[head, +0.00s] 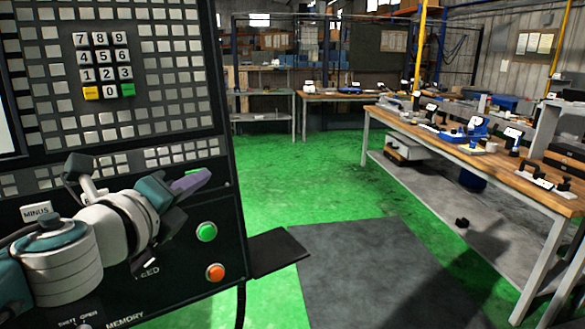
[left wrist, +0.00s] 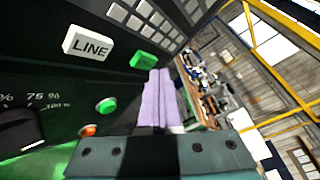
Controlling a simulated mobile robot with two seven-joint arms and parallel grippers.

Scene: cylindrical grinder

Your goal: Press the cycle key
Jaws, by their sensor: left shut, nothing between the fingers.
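The dark control panel (head: 150,130) fills the left of the head view. My left gripper (head: 192,183) is in front of its lower part, with lilac fingers shut and empty, pointing right. In the left wrist view the fingers (left wrist: 158,75) are close to a square green key (left wrist: 143,60), just right of a white LINE key (left wrist: 88,44). I cannot tell whether they touch it. No cycle label is readable; the arm hides part of the panel in the head view. My right gripper is out of view.
A round green button (head: 206,232) and an orange one (head: 215,272) are on the lower panel. A number keypad (head: 101,66) is above. A wooden workbench (head: 480,155) stands at right. Green floor (head: 290,180) between is clear, with a dark mat (head: 370,260).

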